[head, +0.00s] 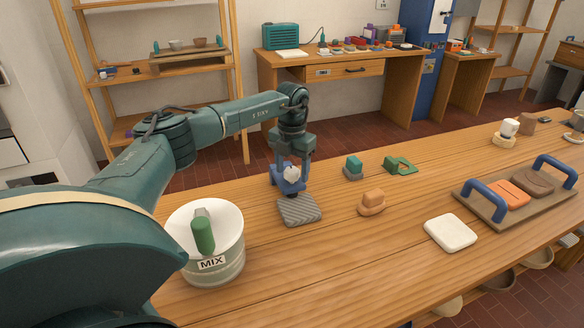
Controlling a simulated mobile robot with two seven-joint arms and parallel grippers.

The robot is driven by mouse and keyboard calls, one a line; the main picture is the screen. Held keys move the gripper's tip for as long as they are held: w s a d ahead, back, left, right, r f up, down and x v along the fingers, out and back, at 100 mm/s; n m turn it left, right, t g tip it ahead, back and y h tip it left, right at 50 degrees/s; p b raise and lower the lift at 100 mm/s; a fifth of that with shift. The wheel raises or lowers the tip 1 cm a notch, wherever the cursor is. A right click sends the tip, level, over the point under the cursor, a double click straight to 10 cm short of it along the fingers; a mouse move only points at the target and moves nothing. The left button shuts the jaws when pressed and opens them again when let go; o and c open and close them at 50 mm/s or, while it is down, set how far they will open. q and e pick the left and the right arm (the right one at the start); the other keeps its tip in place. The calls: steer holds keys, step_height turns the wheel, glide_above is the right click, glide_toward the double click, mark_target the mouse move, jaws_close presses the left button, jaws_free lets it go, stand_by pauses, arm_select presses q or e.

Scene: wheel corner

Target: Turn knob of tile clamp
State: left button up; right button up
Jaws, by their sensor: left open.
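The tile clamp (288,186) is a blue piece with a pale, rounded knob (292,174). It stands at the far edge of a grey ribbed tile (299,210) on the wooden bench. My left gripper (291,170) points down at the clamp from above, open, with its fingers around the knob's height. I cannot tell whether the fingers touch the knob. The gripper and the clamp overlap, so part of the clamp is hidden. My right gripper is not in view.
A white bucket (229,262) marked MIX, with a green-handled tool, stands at the left. A green-topped block (353,167), a green bracket (400,166) and an orange-brown float (371,202) lie to the right. A white tile (450,233) and a blue-handled tray (471,196) are farther right.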

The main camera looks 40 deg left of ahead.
arm_select(q)
steer(key=shift+r, duration=0.1)
step_height(320, 180, up, 13)
stand_by(0.5)
stand_by(1.1)
